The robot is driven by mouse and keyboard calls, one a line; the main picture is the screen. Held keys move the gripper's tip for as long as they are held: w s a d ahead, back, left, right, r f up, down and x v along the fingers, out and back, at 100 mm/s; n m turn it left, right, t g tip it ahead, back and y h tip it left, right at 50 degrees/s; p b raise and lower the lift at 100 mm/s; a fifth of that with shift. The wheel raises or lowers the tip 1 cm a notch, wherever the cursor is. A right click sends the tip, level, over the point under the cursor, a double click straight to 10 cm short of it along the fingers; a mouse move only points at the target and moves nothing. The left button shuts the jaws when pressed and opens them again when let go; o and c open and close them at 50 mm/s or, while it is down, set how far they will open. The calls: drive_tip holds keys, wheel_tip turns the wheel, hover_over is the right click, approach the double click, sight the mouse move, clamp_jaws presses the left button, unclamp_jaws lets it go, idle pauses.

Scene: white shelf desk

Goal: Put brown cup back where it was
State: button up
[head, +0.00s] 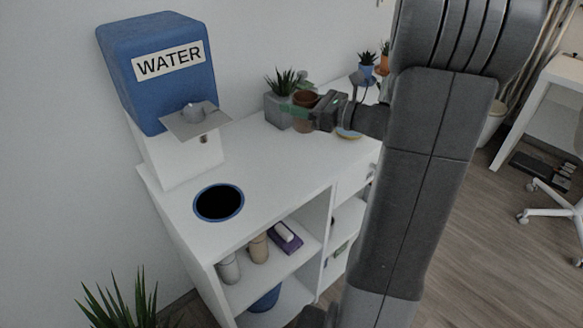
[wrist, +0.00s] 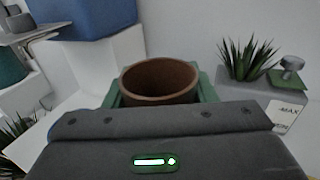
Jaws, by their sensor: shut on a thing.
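The brown cup (head: 305,98) is upright between the green fingers of my gripper (head: 300,112), over the back part of the white desk. In the wrist view the brown cup (wrist: 160,78) shows its open rim, with a green finger of my gripper (wrist: 160,92) on each side. My gripper is shut on the cup. The cup's lower part is hidden in the wrist view, and I cannot tell whether its base touches the desk.
A blue water dispenser (head: 165,85) stands at the desk's left end, near a round dark hole (head: 219,202). A spiky plant in a grey pot (head: 278,110) is close beside the cup. Lower shelves hold two cups and a purple item (head: 284,240). The desk's middle is clear.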

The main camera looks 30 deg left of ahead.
wheel_tip(320, 180, down, 10)
drive_tip(key=b, duration=0.3)
drive_tip(key=shift+f, duration=0.1)
drive_tip(key=o, duration=1.2)
drive_tip(key=shift+r, duration=0.25)
drive_tip(key=d+p, duration=0.1)
drive_tip(key=d, duration=1.1)
drive_tip(key=shift+f, duration=0.1)
